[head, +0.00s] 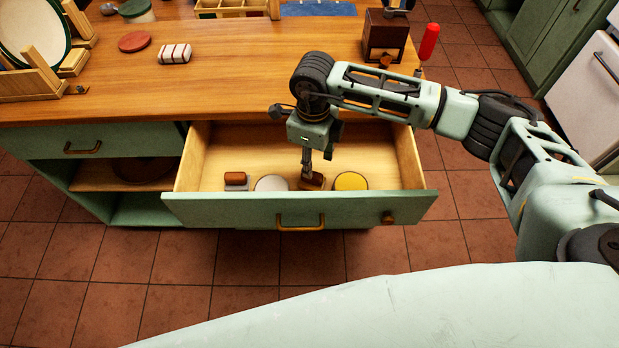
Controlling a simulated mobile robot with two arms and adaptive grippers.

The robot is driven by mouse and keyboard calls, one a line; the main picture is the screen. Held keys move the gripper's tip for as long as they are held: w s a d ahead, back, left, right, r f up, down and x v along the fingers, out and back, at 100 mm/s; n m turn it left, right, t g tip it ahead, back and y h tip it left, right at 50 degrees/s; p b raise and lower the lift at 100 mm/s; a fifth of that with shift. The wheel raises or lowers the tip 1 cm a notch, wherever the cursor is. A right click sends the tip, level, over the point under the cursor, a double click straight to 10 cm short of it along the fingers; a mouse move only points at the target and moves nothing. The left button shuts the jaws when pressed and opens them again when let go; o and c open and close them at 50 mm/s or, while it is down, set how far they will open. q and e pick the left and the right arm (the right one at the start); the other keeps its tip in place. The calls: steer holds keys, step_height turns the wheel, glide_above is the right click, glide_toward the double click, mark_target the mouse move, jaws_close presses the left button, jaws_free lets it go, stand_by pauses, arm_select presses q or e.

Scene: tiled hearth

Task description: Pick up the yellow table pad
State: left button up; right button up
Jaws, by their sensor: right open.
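The yellow table pad (350,181) is a round yellow disc lying flat in the open drawer (213,151), right of the middle and close to the front panel. My right gripper (307,176) points down into the drawer, left of the yellow pad and apart from it. It is open, with its fingers close to a small brown block (316,183); whether they touch the block I cannot tell. A pale grey disc (271,183) lies left of the block. My left gripper is out of view.
A reddish-brown block (235,178) sits at the drawer's left. The counter (235,85) above holds a plate rack (35,83), a red disc (134,41), a striped roll (174,54) and a brown grinder (384,36). The drawer's back and right floor look bare.

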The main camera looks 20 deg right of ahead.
mark_target(312, 179)
steer(key=shift+w+f, duration=0.1)
steer(key=shift+f, duration=0.75)
steer(key=shift+f+p, duration=0.45)
steer(key=shift+f, duration=0.35)
steer(key=f, duration=0.4)
steer(key=shift+w+f+p, duration=0.2)
steer(key=shift+f+p, duration=0.05)
steer(key=shift+p, duration=0.15)
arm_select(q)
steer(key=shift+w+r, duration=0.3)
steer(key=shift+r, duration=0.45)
arm_select(e)
steer(key=shift+c, duration=0.2)
jaws_close()
